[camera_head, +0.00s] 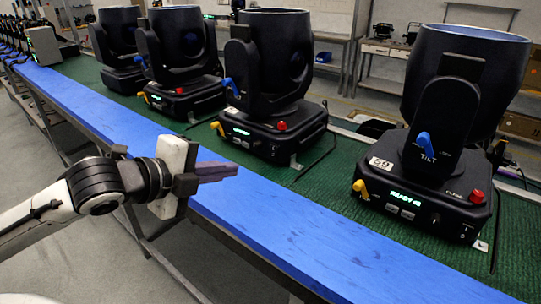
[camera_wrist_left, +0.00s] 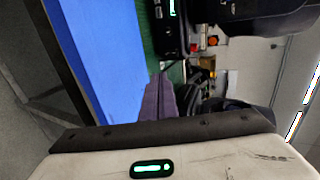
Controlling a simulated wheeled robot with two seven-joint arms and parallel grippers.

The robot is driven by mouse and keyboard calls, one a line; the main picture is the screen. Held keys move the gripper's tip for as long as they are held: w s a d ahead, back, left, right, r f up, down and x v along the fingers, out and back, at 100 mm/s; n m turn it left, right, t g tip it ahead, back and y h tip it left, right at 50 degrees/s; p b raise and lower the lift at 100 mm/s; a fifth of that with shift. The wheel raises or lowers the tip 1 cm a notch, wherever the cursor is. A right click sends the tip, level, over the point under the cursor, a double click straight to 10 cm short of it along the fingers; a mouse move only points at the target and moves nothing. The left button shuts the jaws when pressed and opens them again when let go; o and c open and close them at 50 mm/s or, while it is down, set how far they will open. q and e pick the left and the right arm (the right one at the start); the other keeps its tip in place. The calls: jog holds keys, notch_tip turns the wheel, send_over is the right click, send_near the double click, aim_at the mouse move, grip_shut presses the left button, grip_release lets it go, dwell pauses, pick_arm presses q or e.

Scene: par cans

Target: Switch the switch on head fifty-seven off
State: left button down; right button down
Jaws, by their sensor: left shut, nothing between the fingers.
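Several black moving heads stand in a row on the bench. The nearest head (camera_head: 440,150) at right carries a label (camera_head: 381,164) that reads 59. A second head (camera_head: 268,90) is in the middle, a third (camera_head: 180,60) behind it to the left. I cannot read a number fifty-seven on any. Each of these three has a lit display, a red knob and a yellow lever on its base. My left gripper (camera_head: 230,170) is shut and empty above the blue bench edge, in front of the middle head. It also shows in the left wrist view (camera_wrist_left: 160,90). My right gripper is not in view.
The blue front edge (camera_head: 290,222) of the bench runs in front of the green mat (camera_head: 330,165) the heads stand on. Black cables lie between the bases. A grey box (camera_head: 43,46) stands at the far left. Shelving is behind.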

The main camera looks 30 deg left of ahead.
aim_at(278, 159)
pick_arm(q)
jog(key=shift+f, duration=0.1)
jog(key=shift+w, duration=0.15)
jog(key=b+x, duration=0.2)
jog(key=x, duration=0.3)
jog(key=shift+w, duration=0.1)
jog(key=shift+b+x, duration=0.3)
jog(key=shift+x, duration=1.9)
jog(key=shift+w+d+f+p, duration=0.1)
jog(key=shift+w+p, duration=0.1)
jog(key=shift+w, duration=0.45)
jog(key=shift+w+a+f+p, duration=0.1)
jog(key=shift+w+p, duration=0.1)
jog(key=shift+w, duration=0.5)
jog(key=shift+w+d+f+p, duration=0.1)
jog(key=shift+w+f+p, duration=0.1)
jog(key=shift+w, duration=0.45)
